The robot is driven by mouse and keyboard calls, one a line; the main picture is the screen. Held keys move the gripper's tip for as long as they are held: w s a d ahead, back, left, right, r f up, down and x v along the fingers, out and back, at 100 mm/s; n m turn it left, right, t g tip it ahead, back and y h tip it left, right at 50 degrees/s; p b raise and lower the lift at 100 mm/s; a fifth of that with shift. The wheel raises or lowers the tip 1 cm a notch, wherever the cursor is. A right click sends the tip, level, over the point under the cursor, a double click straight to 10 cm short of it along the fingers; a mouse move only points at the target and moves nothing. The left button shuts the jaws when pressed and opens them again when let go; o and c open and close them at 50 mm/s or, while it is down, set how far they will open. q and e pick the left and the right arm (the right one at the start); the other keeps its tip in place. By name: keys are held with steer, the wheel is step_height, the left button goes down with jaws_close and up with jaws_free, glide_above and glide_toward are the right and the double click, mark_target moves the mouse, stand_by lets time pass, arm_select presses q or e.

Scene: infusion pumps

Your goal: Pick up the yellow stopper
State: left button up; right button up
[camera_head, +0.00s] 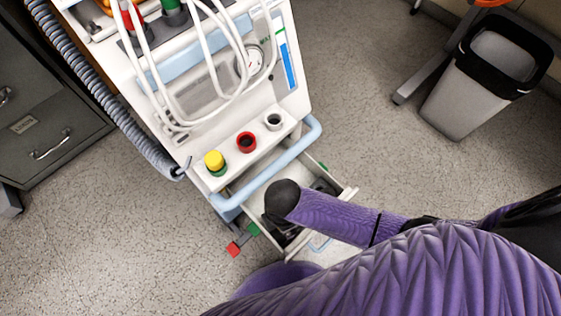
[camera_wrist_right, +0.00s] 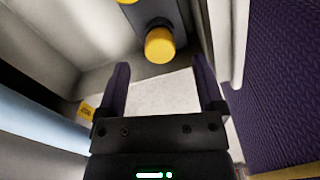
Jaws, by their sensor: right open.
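In the head view a yellow stopper (camera_head: 214,160) sits upright in the green-ringed left port of the white cart's front ledge. The right wrist view shows a yellow round-ended piece (camera_wrist_right: 160,45) on a dark grey part, just beyond and between my fingertips. I cannot tell if it is the same stopper. My right gripper (camera_wrist_right: 163,80) is open, with nothing between its fingers. In the head view my purple right arm reaches over the cart's open drawer (camera_head: 256,207) and hides the hand. My left gripper is not in view.
The ledge also has a red-ringed port (camera_head: 246,142) and a grey-ringed port (camera_head: 273,122). A light blue rail (camera_head: 282,163) runs around the ledge. White hoses (camera_head: 210,110) hang above. A red block (camera_head: 233,249) is beside the drawer.

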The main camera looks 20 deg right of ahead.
step_height(320, 180, down, 4)
steer(key=shift+s+f+b, duration=0.1)
steer(key=shift+b, duration=1.15)
steer(key=shift+r, duration=0.4)
steer(key=shift+p, duration=0.3)
steer(key=shift+c, duration=0.9)
steer(key=c, duration=1)
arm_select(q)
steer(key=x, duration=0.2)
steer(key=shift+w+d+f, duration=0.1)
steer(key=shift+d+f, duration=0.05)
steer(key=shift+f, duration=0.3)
